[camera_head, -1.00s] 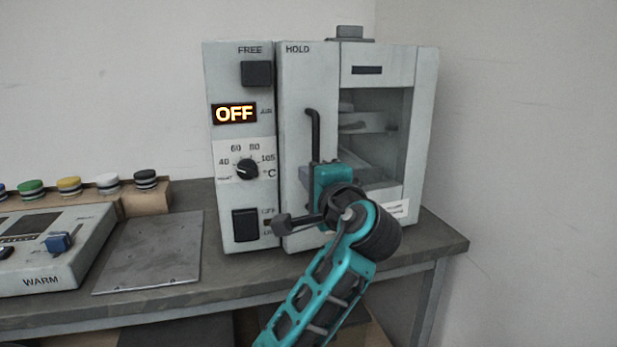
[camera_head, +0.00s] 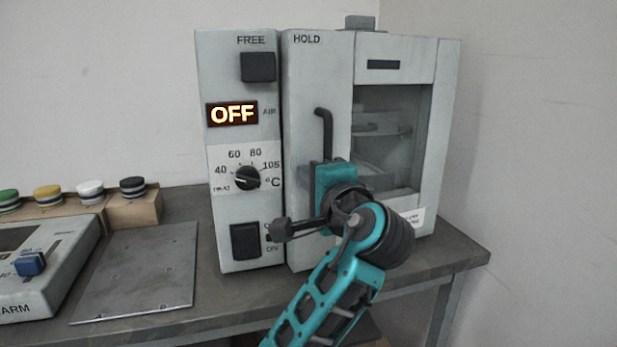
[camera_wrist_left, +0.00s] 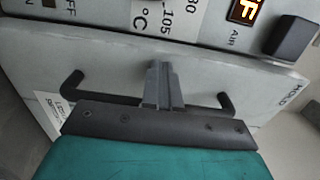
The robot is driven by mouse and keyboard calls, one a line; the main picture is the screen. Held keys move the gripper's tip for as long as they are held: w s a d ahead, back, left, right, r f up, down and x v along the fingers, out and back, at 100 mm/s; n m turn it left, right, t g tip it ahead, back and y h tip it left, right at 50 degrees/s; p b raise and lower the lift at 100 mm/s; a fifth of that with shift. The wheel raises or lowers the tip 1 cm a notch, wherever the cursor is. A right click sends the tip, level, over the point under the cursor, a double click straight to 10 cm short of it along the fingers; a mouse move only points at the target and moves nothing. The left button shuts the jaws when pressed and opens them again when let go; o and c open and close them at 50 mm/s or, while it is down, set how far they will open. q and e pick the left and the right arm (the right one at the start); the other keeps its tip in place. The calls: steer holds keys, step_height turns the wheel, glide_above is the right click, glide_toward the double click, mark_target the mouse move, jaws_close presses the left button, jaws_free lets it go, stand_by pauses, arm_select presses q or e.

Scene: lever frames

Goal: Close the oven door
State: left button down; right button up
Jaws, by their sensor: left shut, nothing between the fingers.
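The oven (camera_head: 238,55) is a pale grey box on the bench with a lit OFF display. Its door (camera_head: 302,80), marked HOLD, is right of the control panel and has a window. A narrow dark line separates door and panel; I cannot tell whether the door is fully shut. The black door handle (camera_head: 323,125) is a bent bar, partly hidden by my left gripper (camera_head: 320,172). In the left wrist view, the left gripper (camera_wrist_left: 163,75) has its fingers together at the middle of the handle (camera_wrist_left: 225,100), in front of the door face, holding nothing. Contact is unclear.
Left of the oven are a flat metal plate (camera_head: 140,268), a control box (camera_head: 60,285) and a row of coloured knobs (camera_head: 90,190) on a wooden block. The bench (camera_head: 440,250) ends just right of the oven, near a bare wall.

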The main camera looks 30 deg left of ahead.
mark_target(295, 165)
arm_select(q)
steer(key=shift+w+a, duration=0.1)
steer(key=shift+a, duration=0.05)
arm_select(e)
steer(key=shift+w+a, duration=0.25)
steer(key=shift+a, duration=0.05)
